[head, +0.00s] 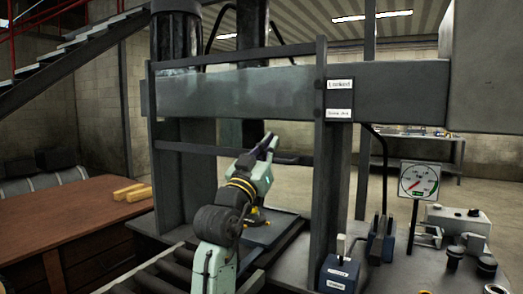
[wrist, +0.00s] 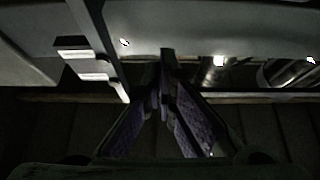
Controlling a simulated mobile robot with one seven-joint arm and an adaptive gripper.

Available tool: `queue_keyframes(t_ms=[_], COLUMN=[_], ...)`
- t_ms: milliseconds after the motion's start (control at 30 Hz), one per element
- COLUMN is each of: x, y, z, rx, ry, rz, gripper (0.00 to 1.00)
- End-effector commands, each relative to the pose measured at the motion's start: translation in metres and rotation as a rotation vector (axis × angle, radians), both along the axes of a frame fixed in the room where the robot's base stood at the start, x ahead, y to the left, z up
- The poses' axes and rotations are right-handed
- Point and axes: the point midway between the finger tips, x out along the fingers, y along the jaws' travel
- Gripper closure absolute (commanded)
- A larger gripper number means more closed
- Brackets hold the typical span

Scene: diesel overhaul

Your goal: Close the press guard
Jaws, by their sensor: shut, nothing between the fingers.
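The press (head: 250,93) stands in the middle of the head view with a thick grey crossbeam. A dark open frame of posts and thin rails, which looks like the press guard (head: 190,149), stands at its front. My gripper (head: 270,143) is shut and empty, near the frame's lower rail. In the wrist view my gripper (wrist: 164,75) has its fingers together, and a long bar (wrist: 60,96) runs crosswise close to them. I cannot tell whether the fingers touch the bar. My arm hides part of the press bed.
A wooden bench (head: 70,225) with yellow blocks (head: 132,192) is at left. A pressure gauge (head: 418,181), a grey box (head: 458,218) and a small blue box with a lever (head: 338,274) stand at right. Rollers (head: 150,280) lie in front. White labels (head: 340,85) mark the right post.

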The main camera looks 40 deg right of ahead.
Motion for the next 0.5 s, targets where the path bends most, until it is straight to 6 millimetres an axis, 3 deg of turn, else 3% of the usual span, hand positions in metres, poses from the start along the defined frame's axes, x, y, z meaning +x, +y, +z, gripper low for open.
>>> queue_keyframes(t_ms=[100,200,500], x=[0.007,0.009,0.01], y=[-0.02,-0.02,-0.023], z=[0.017,-0.008,-0.029], rx=[0.0,0.003,0.0], ry=[0.002,0.004,0.0], rz=[-0.002,-0.001,0.001], gripper=[1.0,1.0,1.0])
